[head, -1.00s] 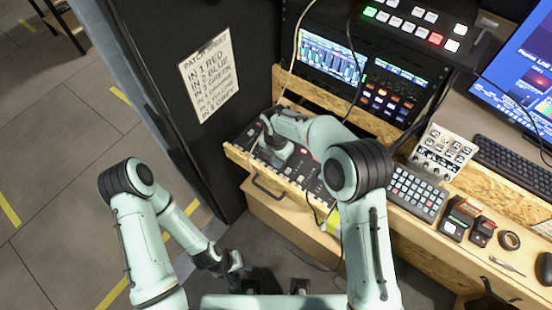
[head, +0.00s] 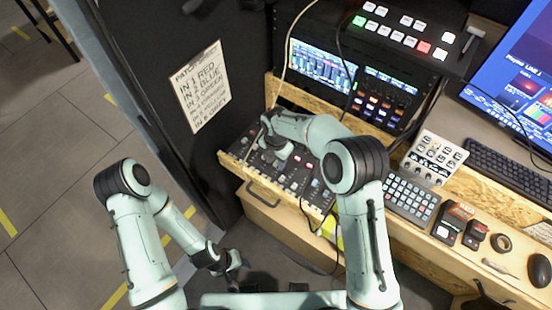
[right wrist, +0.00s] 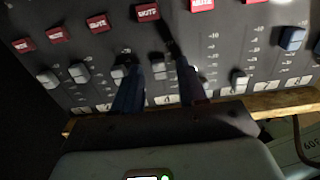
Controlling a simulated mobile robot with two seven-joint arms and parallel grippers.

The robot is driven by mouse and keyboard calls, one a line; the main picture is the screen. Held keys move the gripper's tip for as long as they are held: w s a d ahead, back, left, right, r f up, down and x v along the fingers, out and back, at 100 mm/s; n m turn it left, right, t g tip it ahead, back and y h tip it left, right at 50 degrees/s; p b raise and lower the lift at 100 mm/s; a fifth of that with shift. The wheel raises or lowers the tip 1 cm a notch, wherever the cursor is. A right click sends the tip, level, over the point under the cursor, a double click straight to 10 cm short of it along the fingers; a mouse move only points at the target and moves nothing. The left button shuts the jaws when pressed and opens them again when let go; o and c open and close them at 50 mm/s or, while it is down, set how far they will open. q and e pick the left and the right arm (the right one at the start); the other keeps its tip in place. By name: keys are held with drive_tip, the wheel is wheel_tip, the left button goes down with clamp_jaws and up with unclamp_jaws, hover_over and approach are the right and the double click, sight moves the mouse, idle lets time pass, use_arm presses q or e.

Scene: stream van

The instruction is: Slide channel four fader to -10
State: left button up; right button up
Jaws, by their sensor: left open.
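The mixer (head: 310,181) with its row of faders lies on the wooden desk, below my right gripper (head: 270,160). In the right wrist view, several fader caps sit in slots under red MUTE buttons (right wrist: 147,12). My right gripper (right wrist: 158,85) is open, its two dark blue fingers apart and low over the panel. A grey fader cap (right wrist: 158,68) shows between the fingers; contact cannot be told. My left gripper (head: 232,264) is open and empty, low in front of the desk.
A rack with a lit screen (head: 321,64) and a switcher (head: 403,30) stands behind the mixer. A button pad (head: 411,197), a knob controller (head: 434,157), a keyboard (head: 510,170) and a mouse (head: 539,270) are to the right. A dark cable hangs near my right arm.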

sight(276, 163)
use_arm(q)
drive_tip(key=shift+w, duration=0.1)
use_arm(e)
drive_tip(key=shift+w, duration=0.1)
use_arm(q)
drive_tip(key=shift+w+r+p, duration=0.6)
drive_tip(key=shift+w+r, duration=0.05)
drive_tip(key=shift+r, duration=0.1)
use_arm(e)
wheel_tip(276, 163, up, 13)
drive_tip(key=shift+r, duration=0.15)
use_arm(q)
drive_tip(key=shift+s, duration=0.1)
